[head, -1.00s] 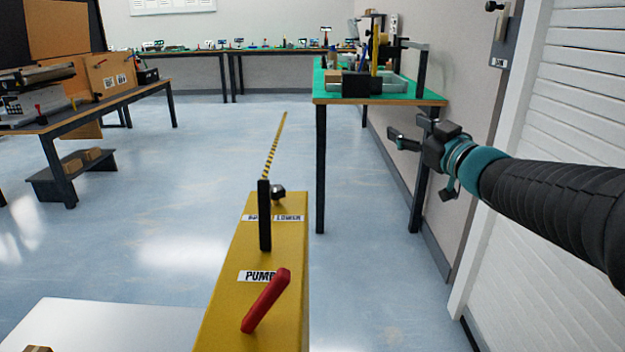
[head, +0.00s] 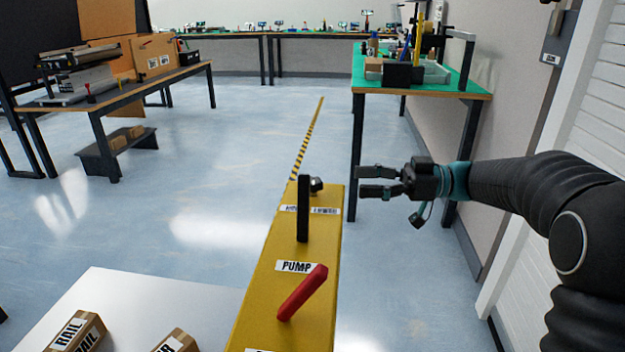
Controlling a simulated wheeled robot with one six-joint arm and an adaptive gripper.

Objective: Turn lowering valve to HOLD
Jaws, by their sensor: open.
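A yellow beam (head: 268,308) runs away from me at the lower middle. Behind the post sits a small dark knob (head: 316,185), partly hidden, near a label that seems to read HOLD and LOWER (head: 325,211). I cannot tell the valve's setting. My gripper (head: 362,181) is open and empty, to the right of the knob and apart from it, fingers pointing left.
A green-topped table (head: 365,71) with trays and tools stands at the back right. A workbench (head: 100,108) is at the left. Boxes (head: 78,333) lie on a white surface (head: 135,305) at the lower left. A white shuttered wall (head: 560,105) borders the right.

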